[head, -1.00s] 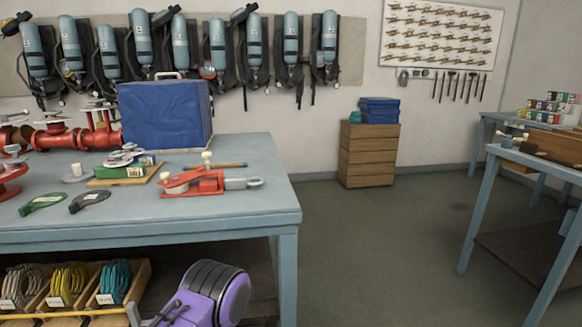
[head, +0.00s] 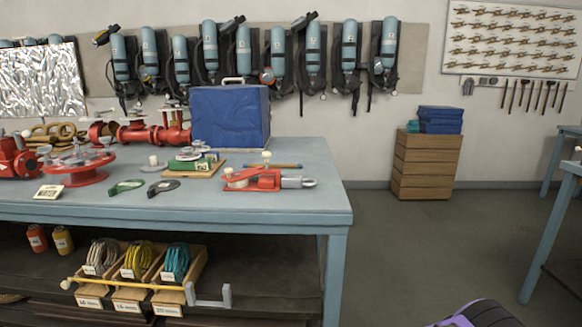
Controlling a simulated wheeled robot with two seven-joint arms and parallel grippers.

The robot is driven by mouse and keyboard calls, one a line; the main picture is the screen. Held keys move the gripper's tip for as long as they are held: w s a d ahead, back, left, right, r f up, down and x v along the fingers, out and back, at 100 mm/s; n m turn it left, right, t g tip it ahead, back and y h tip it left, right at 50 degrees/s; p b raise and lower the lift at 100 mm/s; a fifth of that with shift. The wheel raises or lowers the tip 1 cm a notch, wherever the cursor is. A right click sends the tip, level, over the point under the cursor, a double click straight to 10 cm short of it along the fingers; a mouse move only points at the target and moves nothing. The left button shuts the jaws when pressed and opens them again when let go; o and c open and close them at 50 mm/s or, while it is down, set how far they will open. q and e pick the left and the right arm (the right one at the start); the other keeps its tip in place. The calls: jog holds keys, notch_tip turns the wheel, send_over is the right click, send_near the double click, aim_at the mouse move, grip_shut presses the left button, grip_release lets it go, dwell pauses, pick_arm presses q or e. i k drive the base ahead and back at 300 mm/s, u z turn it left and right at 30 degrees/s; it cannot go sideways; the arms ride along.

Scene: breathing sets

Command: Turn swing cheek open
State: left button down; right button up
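A red block-like device (head: 258,180) lies on the near right part of the blue-grey workbench (head: 300,212). It has a flat red cheek plate (head: 238,175), a cream knob (head: 266,158) standing up on it, and a grey metal shackle (head: 299,182) at its right end. The cheek plate appears to lie over the body; how far it is swung is too small to tell. Neither gripper shows in the head view. Only a purple and black part (head: 482,315), seemingly of my own arm, shows at the bottom right edge, apart from the device.
A blue case (head: 231,118), a green box on a board (head: 190,163), green (head: 126,187) and dark (head: 163,187) flat pieces and red valve fittings (head: 150,133) share the bench. Cord bins (head: 131,298) stand below. Floor right of the bench is clear up to another table (head: 549,220).

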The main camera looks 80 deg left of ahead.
aim_at(230, 177)
jog(key=k, duration=0.9)
jog(key=u, duration=0.15)
